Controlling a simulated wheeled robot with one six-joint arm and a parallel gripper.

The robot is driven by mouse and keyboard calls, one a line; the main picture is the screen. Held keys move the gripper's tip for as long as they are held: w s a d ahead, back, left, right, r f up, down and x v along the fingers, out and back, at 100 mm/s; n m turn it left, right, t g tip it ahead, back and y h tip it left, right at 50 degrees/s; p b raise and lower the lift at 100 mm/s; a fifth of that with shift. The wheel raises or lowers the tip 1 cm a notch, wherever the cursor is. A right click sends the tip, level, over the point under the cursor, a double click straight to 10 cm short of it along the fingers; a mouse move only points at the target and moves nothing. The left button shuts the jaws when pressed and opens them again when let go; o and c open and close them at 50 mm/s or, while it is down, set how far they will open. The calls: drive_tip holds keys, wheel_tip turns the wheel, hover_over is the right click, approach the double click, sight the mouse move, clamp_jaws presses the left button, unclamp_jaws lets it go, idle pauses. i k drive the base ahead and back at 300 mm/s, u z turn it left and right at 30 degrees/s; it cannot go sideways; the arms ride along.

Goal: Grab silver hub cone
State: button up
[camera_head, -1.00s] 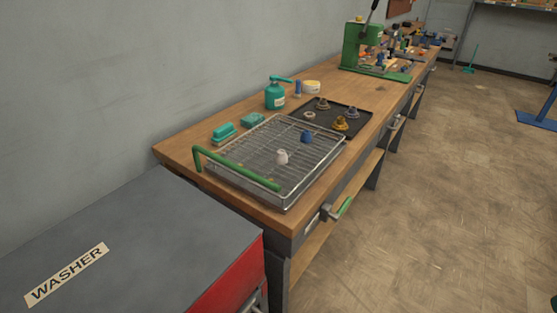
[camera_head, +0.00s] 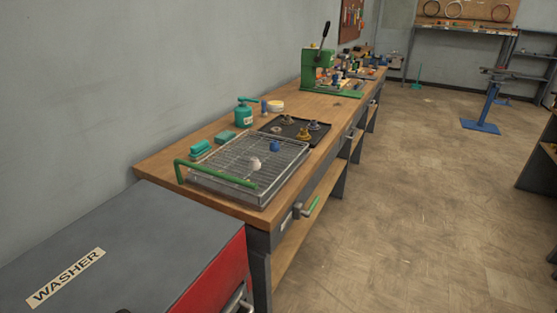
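Small cone-shaped parts stand in two places on the wooden workbench (camera_head: 225,210). A pale, whitish-silver cone (camera_head: 254,164) and a blue cone (camera_head: 275,146) are in the wire basket (camera_head: 215,173) with a green handle. On the black tray (camera_head: 327,137) behind it are a grey silvery part (camera_head: 314,126), a brownish-grey part (camera_head: 287,120), a brass-coloured part (camera_head: 304,134) and a small pale ring (camera_head: 276,130). Which one is the silver hub cone I cannot tell for sure at this size. My gripper is not in view.
A grey-topped red washer (camera_head: 130,235) stands at the near left. A teal bottle (camera_head: 244,114), teal blocks (camera_head: 200,149) and a green press (camera_head: 317,75) are on the bench. The floor (camera_head: 410,200) right of the bench is clear. A blue stand (camera_head: 481,125) is farther back.

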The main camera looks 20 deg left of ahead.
sight(254, 165)
drive_tip(key=z, duration=0.1)
drive_tip(key=i, duration=1)
drive_tip(key=u, duration=0.5)
